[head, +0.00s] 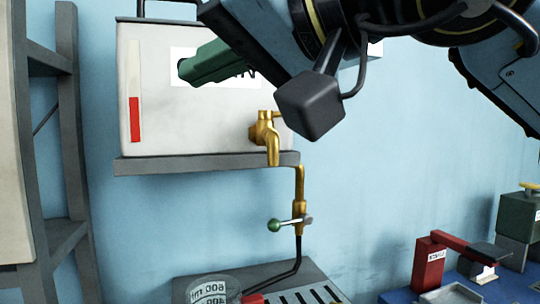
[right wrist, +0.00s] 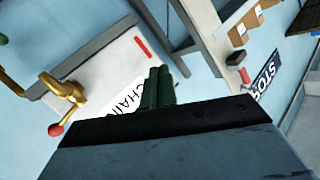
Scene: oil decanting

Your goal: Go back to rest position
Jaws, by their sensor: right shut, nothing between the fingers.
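My right gripper (head: 190,70) has green fingers and is shut and empty. In the head view its arm comes in from the top right, and the fingers show in front of the white tank (head: 200,125), over its label. I cannot tell the gap between them. In the right wrist view the green fingers (right wrist: 157,88) are together, with the tank (right wrist: 112,72) and its lettering behind them. A brass tap (head: 265,135) is low on the tank's front; it also shows with a red knob in the right wrist view (right wrist: 65,92). My left gripper is not in view.
The tank stands on a grey shelf (head: 190,164). Below are a brass valve with a green knob (head: 274,225), a clear measuring beaker (head: 208,290) and a slotted grey tray (head: 300,290). A red stand (head: 429,265) is at lower right. A rack (head: 70,130) is at left.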

